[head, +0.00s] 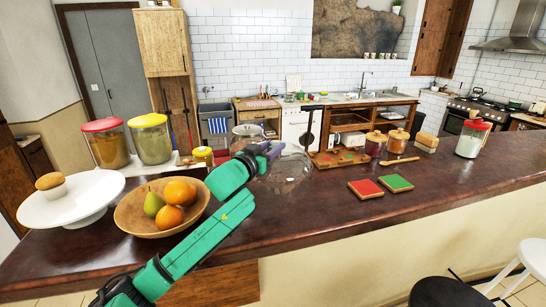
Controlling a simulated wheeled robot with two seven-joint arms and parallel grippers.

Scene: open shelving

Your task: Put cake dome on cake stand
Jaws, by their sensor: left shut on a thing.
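The cake stand (90,203) is white and stands at the left end of the dark counter. A small cake or muffin (50,184) with a brown top sits on its left side. The clear glass cake dome (288,176) is at the middle of the counter, right of the fruit bowl. My left arm reaches in from the bottom left, and my left gripper (272,149) is shut at the dome's top. The fingertips are small and partly hidden. I cannot tell whether the dome touches the counter. My right gripper is not in view.
A wooden bowl (130,214) of fruit stands between stand and dome. Behind it are jars with a red lid (107,144) and a yellow-green lid (151,140). Red (366,189) and green (396,183) squares lie right of the dome. The counter's right front is clear.

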